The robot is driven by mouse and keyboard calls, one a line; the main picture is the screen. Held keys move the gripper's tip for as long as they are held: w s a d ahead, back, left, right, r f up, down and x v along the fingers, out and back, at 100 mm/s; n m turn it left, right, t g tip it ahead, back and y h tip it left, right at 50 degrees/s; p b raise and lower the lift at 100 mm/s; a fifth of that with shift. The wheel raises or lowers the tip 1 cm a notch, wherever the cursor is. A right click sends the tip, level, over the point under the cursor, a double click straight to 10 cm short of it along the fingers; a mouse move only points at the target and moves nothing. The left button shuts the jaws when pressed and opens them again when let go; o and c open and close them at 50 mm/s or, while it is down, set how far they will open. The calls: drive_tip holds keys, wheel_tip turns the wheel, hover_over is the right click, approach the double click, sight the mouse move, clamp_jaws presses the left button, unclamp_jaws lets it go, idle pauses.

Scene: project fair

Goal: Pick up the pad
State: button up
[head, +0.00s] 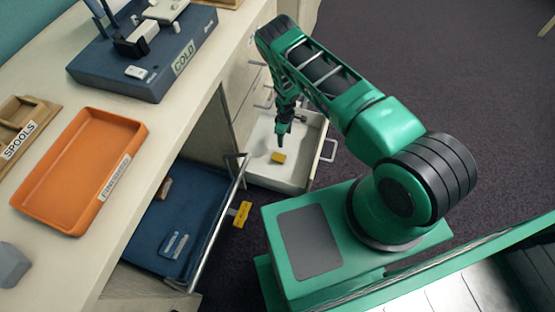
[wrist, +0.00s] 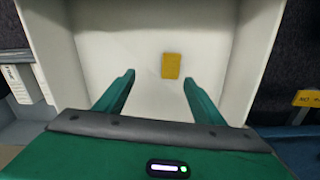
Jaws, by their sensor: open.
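A small yellow pad (head: 278,157) lies on the floor of the open white drawer (head: 292,178). In the wrist view the pad (wrist: 171,66) lies flat on the drawer floor, beyond the fingertips and a little right of the middle between them. My gripper (head: 281,138) points down over the drawer, close to the pad in the head view. In the wrist view my gripper (wrist: 158,80) is open with two green fingers apart and nothing between them. I cannot tell its exact height above the floor.
A blue-lined drawer (head: 196,190) stands open nearby, with a metal handle rail and a yellow tag (head: 241,214) at its front. The white drawer's walls surround my fingers. The counter holds an orange tray (head: 60,208) and a blue device (head: 150,80) marked COLD.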

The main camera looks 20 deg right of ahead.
drive_tip(key=n, duration=0.1)
approach(282, 158)
drive_tip(key=shift+a+f, duration=0.2)
drive_tip(key=shift+f, duration=0.65)
drive_tip(key=shift+w+d+f, duration=0.1)
drive_tip(key=shift+f, duration=1.55)
drive_tip(key=shift+w+d+f, duration=0.1)
drive_tip(key=shift+d+f, duration=0.05)
drive_tip(key=shift+f, duration=1.5)
drive_tip(key=shift+c, duration=0.2)
drive_tip(key=c, duration=1.1)
